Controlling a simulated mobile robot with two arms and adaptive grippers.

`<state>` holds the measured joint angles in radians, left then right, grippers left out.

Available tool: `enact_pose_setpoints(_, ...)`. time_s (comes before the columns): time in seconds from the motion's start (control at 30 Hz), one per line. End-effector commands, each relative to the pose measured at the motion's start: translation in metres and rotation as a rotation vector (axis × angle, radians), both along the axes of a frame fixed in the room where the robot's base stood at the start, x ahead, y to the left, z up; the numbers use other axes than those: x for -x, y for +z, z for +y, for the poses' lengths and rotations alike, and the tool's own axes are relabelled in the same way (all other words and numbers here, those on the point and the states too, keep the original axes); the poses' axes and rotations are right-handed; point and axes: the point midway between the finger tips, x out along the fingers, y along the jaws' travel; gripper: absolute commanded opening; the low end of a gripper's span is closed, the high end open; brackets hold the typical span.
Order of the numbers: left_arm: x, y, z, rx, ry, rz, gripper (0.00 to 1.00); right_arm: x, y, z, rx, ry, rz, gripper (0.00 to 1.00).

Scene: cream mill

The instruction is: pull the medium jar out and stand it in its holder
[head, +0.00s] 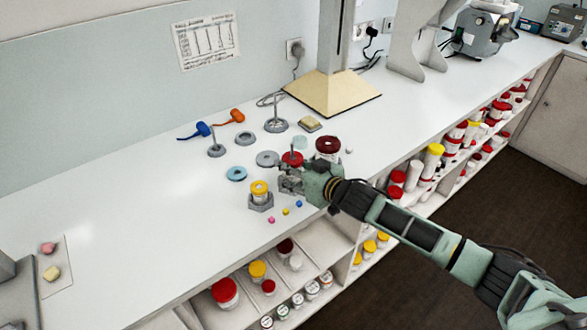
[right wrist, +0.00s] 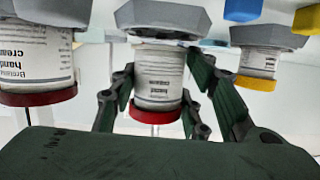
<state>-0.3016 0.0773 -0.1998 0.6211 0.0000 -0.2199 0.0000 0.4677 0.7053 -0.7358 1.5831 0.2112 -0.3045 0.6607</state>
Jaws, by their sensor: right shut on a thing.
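The medium jar (right wrist: 158,75), white with a red lid and a printed label, is between the fingers of my right gripper (right wrist: 160,88). The right wrist view is upside down, so its lid points down there. Its base meets a grey hexagonal holder (right wrist: 165,17); I cannot tell how deep it sits. In the head view its red lid (head: 291,158) shows just behind my right gripper (head: 287,176), which hides its body. A yellow-lidded jar (head: 259,188) stands in its own grey holder. A larger dark-red-lidded jar (head: 327,147) stands at the right. My left gripper is out of view.
Blue and grey rings (head: 236,173), a blue tool (head: 195,131), an orange tool (head: 231,117) and grey posts (head: 277,124) stand or lie behind. Small coloured pieces (head: 271,219) lie in front. The counter's left side is mostly clear. Shelves with jars (head: 225,291) are below.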

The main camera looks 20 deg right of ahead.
Motion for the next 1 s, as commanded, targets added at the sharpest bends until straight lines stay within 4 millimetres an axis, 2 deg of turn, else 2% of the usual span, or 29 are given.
enact_pose_setpoints(0.93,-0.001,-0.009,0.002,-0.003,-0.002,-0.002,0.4,0.0,-0.014,0.0,0.001,-0.001,0.001,0.11)
enact_pose_setpoints(0.97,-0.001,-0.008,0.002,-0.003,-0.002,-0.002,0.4,0.0,-0.013,0.0,0.002,-0.001,0.001,0.45)
enact_pose_setpoints(1.0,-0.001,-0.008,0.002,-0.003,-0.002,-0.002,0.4,0.0,-0.014,0.0,0.002,-0.001,0.001,0.48)
